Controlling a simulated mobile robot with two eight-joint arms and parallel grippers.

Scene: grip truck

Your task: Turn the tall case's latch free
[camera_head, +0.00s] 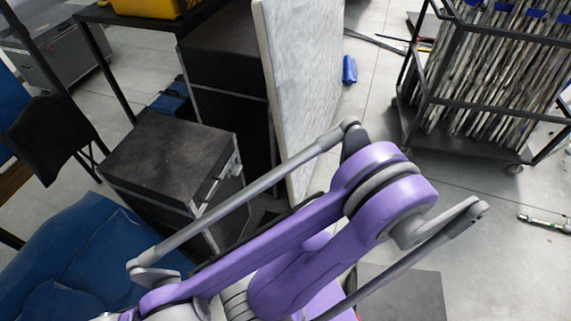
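A tall black case (226,62) stands behind a smaller case, left of the middle of the head view. A pale marbled panel stands upright at its right side. I cannot make out a latch on the tall case; its lower part is hidden by the smaller case and by my arm. My purple and grey arm links cross the lower middle of the view. Neither gripper shows in this view, so I cannot see what they hold.
A low black case (168,158) with metal edges stands in front. The marbled panel (303,75) rises beside the tall case. A wheeled rack (460,148) of poles stands at right. Blue cloth (85,255) lies lower left. Floor between panel and rack is mostly open.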

